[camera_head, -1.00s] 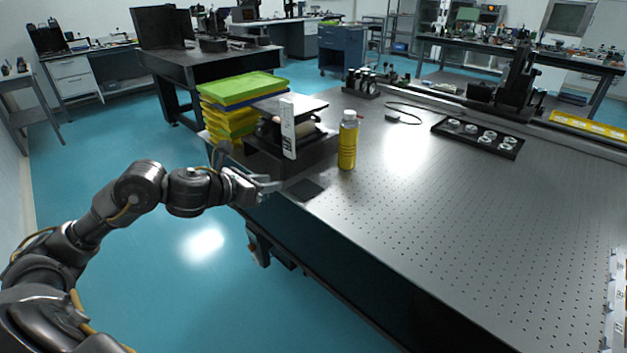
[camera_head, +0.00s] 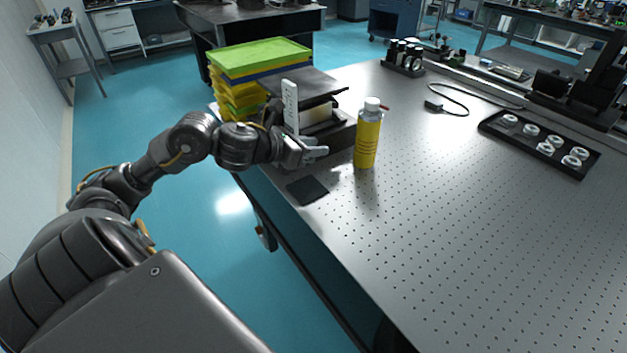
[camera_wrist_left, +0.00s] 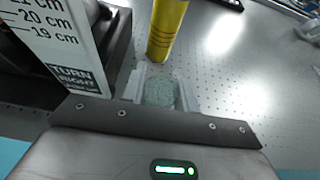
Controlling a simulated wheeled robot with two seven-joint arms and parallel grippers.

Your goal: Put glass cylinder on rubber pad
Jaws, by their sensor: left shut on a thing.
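My left gripper (camera_head: 315,151) is above the near corner of the optical table, just beyond the pad in the picture. In the left wrist view its two pale fingers (camera_wrist_left: 160,88) are shut on a greenish, translucent glass cylinder (camera_wrist_left: 161,93). The cylinder is hard to make out in the head view. The rubber pad (camera_head: 307,190), a thin dark square, lies flat and bare near the table's left edge. My right gripper is not in view.
A yellow bottle (camera_head: 367,138) with a white cap stands close right of the gripper. A white height scale (camera_head: 290,108) and a black platform device (camera_head: 318,82) stand just behind. Stacked yellow and green trays (camera_head: 259,58) are at left.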

